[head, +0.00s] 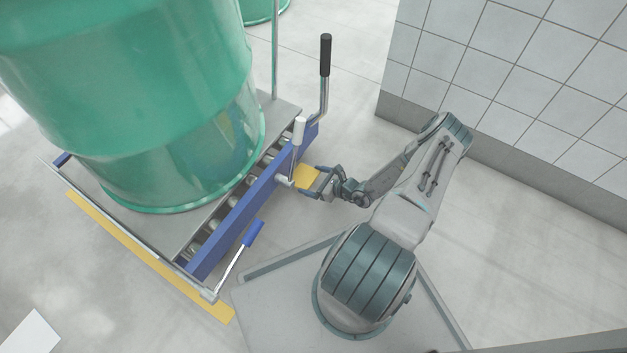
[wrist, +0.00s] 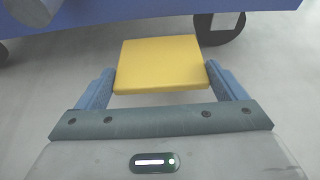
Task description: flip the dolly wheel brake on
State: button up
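A flat yellow pedal (head: 307,177), which looks like the wheel brake, sticks out from the side of the blue dolly frame (head: 238,219). It also shows in the wrist view (wrist: 160,62), looking roughly level, in front of a dark wheel (wrist: 222,30). My gripper (head: 317,182) is at the pedal's outer end. In the wrist view its two blue fingers (wrist: 160,80) are spread wide, one at each side of the pedal. The gaps are very small, and I cannot tell whether the fingers touch it. The pedal's joint with the wheel is hidden.
A large green drum (head: 150,100) stands on the dolly's roller deck. A black-handled lever (head: 325,60), a white-gripped lever (head: 299,132) and a blue-handled lever (head: 250,235) rise along the dolly's side. A tiled wall (head: 520,80) stands at the right.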

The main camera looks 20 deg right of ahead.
jog(key=shift+s+f+t+y, duration=0.1)
jog(key=shift+f+t+y, duration=0.2)
jog(key=shift+f+t, duration=0.3)
jog(key=o, duration=1.1)
jog(key=shift+d+r, duration=0.1)
jog(key=p+v, duration=0.5)
jog(key=v, duration=0.8)
jog(key=shift+s+d, duration=0.25)
jog(key=shift+s, duration=0.05)
